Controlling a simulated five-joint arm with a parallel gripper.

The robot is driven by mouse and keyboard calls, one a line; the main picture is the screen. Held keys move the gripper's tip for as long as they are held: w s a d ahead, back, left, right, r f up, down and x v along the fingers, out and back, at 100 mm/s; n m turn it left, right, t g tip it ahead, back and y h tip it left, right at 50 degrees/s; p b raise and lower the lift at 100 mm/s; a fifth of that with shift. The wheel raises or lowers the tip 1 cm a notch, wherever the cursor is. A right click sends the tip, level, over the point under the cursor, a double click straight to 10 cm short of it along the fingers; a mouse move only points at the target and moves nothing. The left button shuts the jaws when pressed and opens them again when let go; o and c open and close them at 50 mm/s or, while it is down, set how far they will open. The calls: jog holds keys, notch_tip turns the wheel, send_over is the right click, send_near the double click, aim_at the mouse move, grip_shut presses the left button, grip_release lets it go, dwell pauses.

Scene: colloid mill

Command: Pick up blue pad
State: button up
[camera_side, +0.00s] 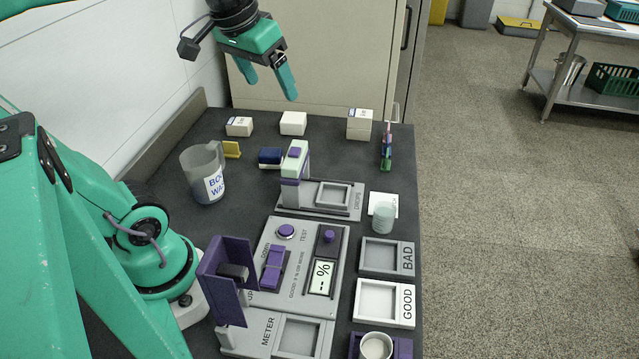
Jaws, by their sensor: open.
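A small dark blue block with a pale side, which looks like the blue pad (270,157), lies on the dark table left of the grey and purple device. My gripper (272,90) hangs above the back of the table, higher than the pad and apart from it. Its two green fingers are spread and point down, with nothing between them.
A grey jug (201,175) and a yellow piece (232,149) stand left of the pad. The dispenser (294,165) rises close on its right. White boxes (292,123) line the back. A control panel (287,262) and the GOOD tray (378,302) lie in front.

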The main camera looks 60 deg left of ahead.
jog(key=w+a+n+g, duration=0.2)
jog(key=w+a+n, duration=0.2)
jog(key=w+a, duration=0.3)
jog(key=n+g, duration=0.2)
jog(key=n, duration=0.2)
send_over(270, 151)
jog(key=shift+h, duration=0.3)
notch_tip(270, 151, down, 24)
jog(key=shift+d+f, duration=0.1)
jog(key=shift+d, duration=0.05)
jog(key=shift+f, duration=1.25)
jog(key=shift+s+f, duration=0.1)
jog(key=shift+f, duration=2.5)
jog(key=c, duration=1.1)
